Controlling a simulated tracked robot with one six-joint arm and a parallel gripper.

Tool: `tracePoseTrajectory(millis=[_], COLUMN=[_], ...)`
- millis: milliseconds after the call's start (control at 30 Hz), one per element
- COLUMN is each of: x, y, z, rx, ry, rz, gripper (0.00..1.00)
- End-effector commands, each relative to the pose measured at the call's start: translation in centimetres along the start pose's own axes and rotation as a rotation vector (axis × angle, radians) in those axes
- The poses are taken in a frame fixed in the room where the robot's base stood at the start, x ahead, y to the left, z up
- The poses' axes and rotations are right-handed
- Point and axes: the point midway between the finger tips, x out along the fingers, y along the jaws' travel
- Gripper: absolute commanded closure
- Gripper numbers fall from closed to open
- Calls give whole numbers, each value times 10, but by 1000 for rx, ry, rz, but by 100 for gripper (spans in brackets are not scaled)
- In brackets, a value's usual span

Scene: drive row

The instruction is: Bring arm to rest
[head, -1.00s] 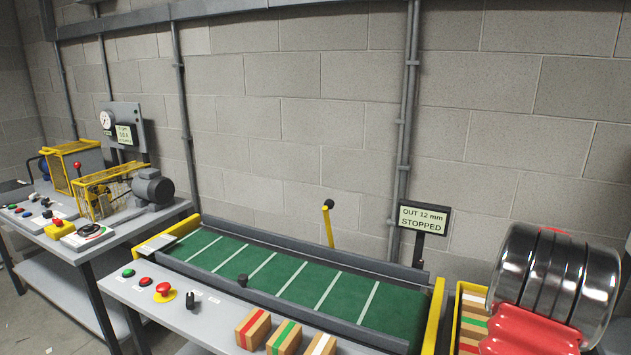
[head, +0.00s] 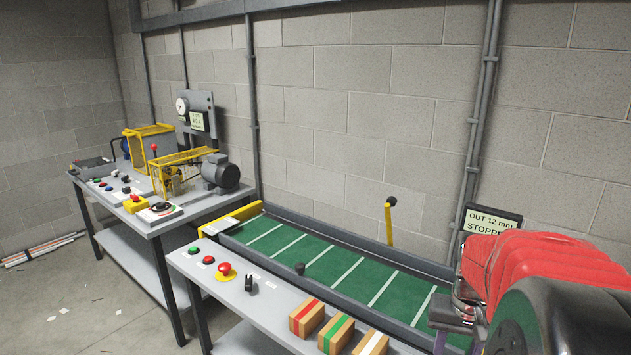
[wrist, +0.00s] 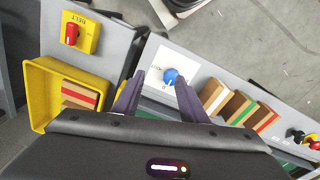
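My arm (head: 535,275) shows in the head view at the lower right, its red and dark links bent close to the camera. It hides the right end of the conveyor and part of the sign. In the wrist view my gripper (wrist: 159,80) has its two purple-grey fingers apart with nothing held between them. A blue knob (wrist: 171,77) on a white plate shows beyond the gap between the fingers. I cannot tell how far below the fingers it is.
The green conveyor (head: 345,278) has a sign (head: 488,220) reading OUT 12 mm, STOPPED. Striped blocks (head: 336,334) stand on its front ledge near a red button (head: 224,269). A yellow bin (wrist: 38,92) holds a red-striped block (wrist: 80,96). A machine bench (head: 172,222) stands left; floor is open before it.

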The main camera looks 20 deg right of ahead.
Motion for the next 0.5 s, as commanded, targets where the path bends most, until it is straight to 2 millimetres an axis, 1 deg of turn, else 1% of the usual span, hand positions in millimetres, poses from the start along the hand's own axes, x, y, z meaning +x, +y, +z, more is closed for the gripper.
tracePoseTrajectory(millis=[33, 200, 367, 500], x=[-6, -19, -30, -39], y=[-15, -54, -88, -114], z=[7, 29, 54, 78], rx=[-31, -121, -210, -292], ry=[24, 89, 151, 202], rz=[-3, -18, -38, -60], gripper=[61, 61, 61, 61])
